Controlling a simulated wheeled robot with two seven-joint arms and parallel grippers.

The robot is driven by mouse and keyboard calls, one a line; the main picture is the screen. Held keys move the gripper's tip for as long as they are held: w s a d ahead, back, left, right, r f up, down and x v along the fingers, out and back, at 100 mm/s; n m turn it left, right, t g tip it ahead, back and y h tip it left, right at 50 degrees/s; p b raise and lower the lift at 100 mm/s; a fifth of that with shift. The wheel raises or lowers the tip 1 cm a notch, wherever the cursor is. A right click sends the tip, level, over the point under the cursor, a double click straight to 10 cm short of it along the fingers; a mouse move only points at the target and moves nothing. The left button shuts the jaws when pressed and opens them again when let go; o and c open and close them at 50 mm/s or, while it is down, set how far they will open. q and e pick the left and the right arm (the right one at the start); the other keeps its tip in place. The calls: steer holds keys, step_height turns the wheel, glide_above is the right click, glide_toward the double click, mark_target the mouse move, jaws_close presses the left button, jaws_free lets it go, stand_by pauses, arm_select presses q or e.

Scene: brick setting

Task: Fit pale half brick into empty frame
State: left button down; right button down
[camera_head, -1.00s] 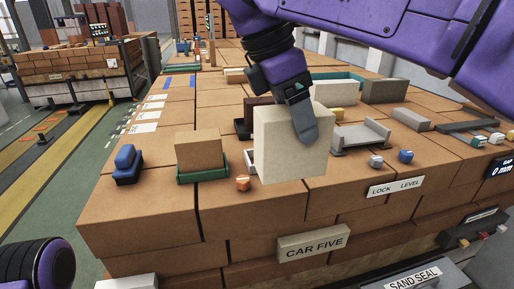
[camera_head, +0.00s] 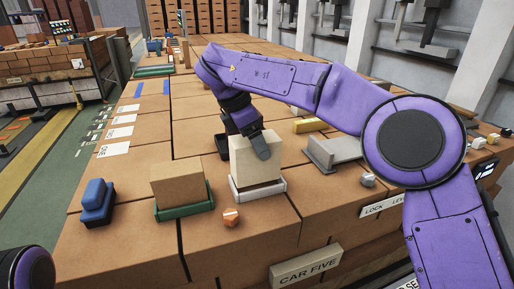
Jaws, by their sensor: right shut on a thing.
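The pale half brick (camera_head: 246,163) is upright in the jaws of my right gripper (camera_head: 260,149), which is shut on it. A white frame (camera_head: 268,189) lies directly under the brick on the brick stack. The brick's lower edge is at the frame's opening, with a thin dark strip between it and the front rim. I cannot tell whether the brick rests on the frame's floor. The brick hides most of the frame's inside. My left gripper is out of view; only a rounded purple part of mine shows at the lower left.
A tan brick (camera_head: 178,182) sits in a green frame (camera_head: 186,211) to the left. A blue block (camera_head: 96,202) stands farther left, and a small orange block (camera_head: 231,217) lies in front. A grey bracket (camera_head: 332,151) is to the right. A dark holder (camera_head: 221,146) stands just behind the pale brick.

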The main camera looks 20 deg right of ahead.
steer(key=f, duration=0.1)
steer(key=f+p, duration=0.1)
steer(key=f, duration=0.1)
steer(key=shift+s+d+f, duration=0.15)
steer(key=shift+s+d, duration=0.05)
steer(key=shift+w+f, duration=0.25)
steer(key=shift+w, duration=0.05)
steer(key=shift+c, duration=0.8)
jaws_free()
steer(key=shift+o, duration=0.6)
steer(key=shift+s, duration=0.15)
steer(key=shift+s+r, duration=0.1)
